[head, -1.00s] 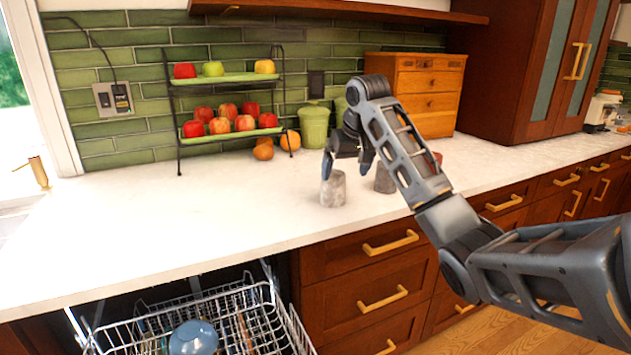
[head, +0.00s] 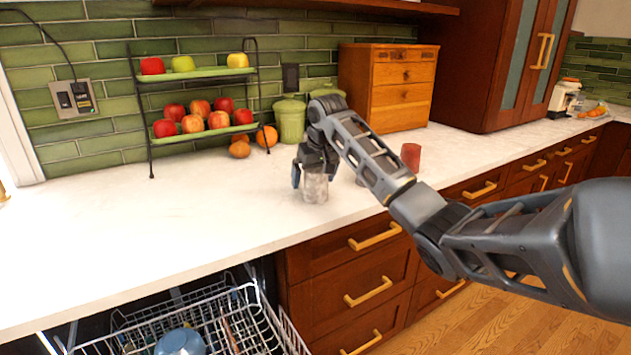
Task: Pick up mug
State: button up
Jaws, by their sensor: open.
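A grey, stone-looking mug (head: 316,189) stands upright on the white counter near its front edge. My gripper (head: 312,172) is open and points down at the mug, with its fingers around or just beside the upper part. One finger shows at the mug's left; the other is hard to make out against the mug. A second grey mug behind my forearm is almost wholly hidden. A red cup (head: 410,157) stands on the counter to the right of my arm.
A two-tier fruit stand (head: 150,140), green canisters (head: 290,122) and a wooden drawer box (head: 402,92) stand along the back wall. An open dishwasher rack (head: 245,300) holding a blue bowl (head: 180,342) is below. The left part of the white counter (head: 130,235) is clear.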

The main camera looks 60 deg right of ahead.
jog(key=shift+f, duration=0.1)
jog(key=shift+c, duration=0.2)
jog(key=c, duration=1)
jog(key=shift+r, duration=0.65)
notch_tip(320, 180, up, 2)
jog(key=shift+r, duration=0.25)
jog(key=s+d+r, duration=0.2)
jog(key=s+r, duration=0.1)
jog(key=s, duration=0.2)
jog(key=s+d+r+b, duration=0.1)
jog(key=s+d+r, duration=0.1)
jog(key=s+r, duration=0.2)
jog(key=shift+s+d+r, duration=0.2)
jog(key=shift+s+d, duration=0.05)
jog(key=shift+s, duration=0.7)
